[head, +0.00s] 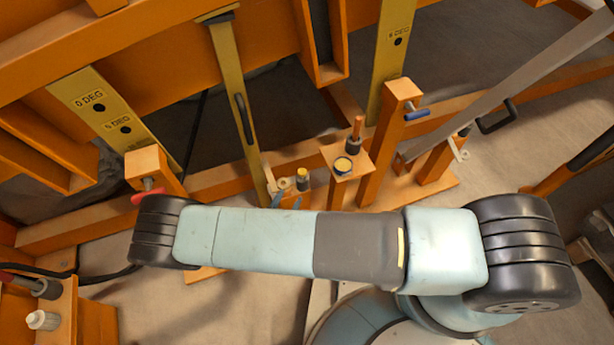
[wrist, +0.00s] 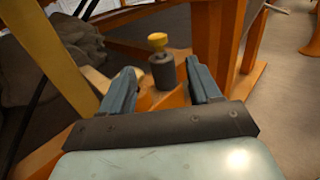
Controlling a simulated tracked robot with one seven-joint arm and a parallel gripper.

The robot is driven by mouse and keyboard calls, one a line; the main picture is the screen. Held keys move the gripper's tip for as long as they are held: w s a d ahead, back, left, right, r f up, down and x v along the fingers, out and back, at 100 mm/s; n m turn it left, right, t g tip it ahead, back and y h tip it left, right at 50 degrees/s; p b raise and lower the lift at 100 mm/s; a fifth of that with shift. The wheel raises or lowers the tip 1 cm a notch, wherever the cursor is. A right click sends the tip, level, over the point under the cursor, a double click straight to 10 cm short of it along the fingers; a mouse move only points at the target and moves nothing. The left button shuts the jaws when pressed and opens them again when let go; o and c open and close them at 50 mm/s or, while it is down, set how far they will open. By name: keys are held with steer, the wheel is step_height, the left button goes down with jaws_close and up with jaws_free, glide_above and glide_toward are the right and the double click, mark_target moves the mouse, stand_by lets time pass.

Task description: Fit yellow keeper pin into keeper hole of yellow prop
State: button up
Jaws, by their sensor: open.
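The yellow keeper pin (wrist: 157,40) shows its yellow head above a black cylindrical holder (wrist: 162,72) in the wrist view. In the head view the pin's yellow top (head: 303,173) stands in the holder, right of the prop's foot. The yellow prop (head: 232,85) is a long bar with a black handle, leaning down to the lower frame. Part of it also shows at left in the wrist view (wrist: 52,52). I cannot make out its keeper hole. My gripper (wrist: 160,82) is open and empty. Its blue-grey fingers appear on either side of the holder, with the pin head beyond them.
Cream fittings (head: 283,184) sit between the prop and the pin. Another yellow bar (head: 105,110) with DEG marks is at left.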

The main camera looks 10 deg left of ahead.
mark_target(300, 176)
steer(key=shift+x, duration=6.45)
steer(key=shift+a, duration=0.15)
steer(key=shift+r, duration=0.1)
steer(key=c, duration=1.1)
